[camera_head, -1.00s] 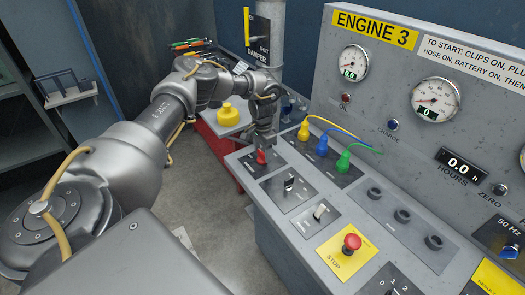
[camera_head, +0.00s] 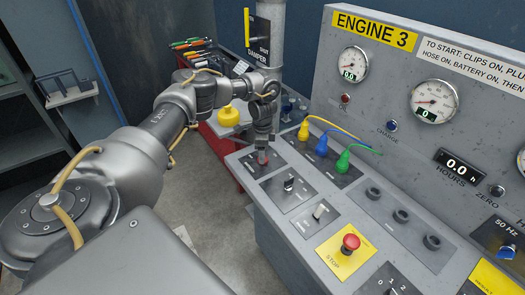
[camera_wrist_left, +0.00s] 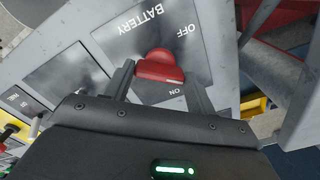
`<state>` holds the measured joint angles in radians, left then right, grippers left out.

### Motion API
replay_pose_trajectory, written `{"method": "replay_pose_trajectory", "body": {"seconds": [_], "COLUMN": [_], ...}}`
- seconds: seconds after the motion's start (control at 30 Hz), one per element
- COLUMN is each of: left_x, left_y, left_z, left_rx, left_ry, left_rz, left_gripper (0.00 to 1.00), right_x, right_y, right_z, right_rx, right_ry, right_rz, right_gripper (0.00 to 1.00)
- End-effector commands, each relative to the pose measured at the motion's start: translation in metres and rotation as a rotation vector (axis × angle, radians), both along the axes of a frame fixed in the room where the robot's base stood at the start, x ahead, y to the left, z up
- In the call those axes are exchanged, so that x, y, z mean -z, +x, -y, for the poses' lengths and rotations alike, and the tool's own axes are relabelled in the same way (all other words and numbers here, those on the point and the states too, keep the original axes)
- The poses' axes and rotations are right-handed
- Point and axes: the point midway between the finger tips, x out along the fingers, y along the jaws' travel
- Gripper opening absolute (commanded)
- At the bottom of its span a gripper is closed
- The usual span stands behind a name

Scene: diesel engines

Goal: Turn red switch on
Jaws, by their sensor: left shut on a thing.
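In the left wrist view the red switch (camera_wrist_left: 160,66) shows large, beside the words BATTERY, OFF and ON. My left gripper (camera_head: 262,154) points down over it and hides most of it in the head view. In the wrist view the fingers of my left gripper (camera_wrist_left: 161,88) stand on either side of the knob, shut on it. I cannot tell exactly which mark the knob points to. My right gripper is not in view.
Yellow, blue and green clips (camera_head: 321,145) with cables stand behind the switch. A black-knobbed panel (camera_head: 289,185), a white toggle (camera_head: 320,211) and a red stop button (camera_head: 351,242) lie nearer along the console.

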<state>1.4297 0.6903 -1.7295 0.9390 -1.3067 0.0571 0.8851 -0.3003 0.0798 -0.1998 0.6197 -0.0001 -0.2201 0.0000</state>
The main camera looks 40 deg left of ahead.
Motion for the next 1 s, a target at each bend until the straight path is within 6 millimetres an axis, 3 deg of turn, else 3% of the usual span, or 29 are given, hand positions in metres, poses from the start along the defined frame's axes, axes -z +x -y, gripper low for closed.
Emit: {"method": "replay_pose_trajectory", "body": {"seconds": [0.6, 1.0], "left_x": [0.001, 0.0], "left_y": [0.001, 0.001], "left_z": [0.0, 0.001], "left_rx": [0.575, 0.84], "left_ry": [-0.001, -0.001], "left_rz": [0.003, 0.003], "left_gripper": [0.34, 0.34], "right_x": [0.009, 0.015], "right_y": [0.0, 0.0], "right_z": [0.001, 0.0], "right_rx": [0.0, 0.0], "right_ry": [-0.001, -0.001], "right_rz": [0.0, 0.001], "right_gripper": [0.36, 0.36]}}
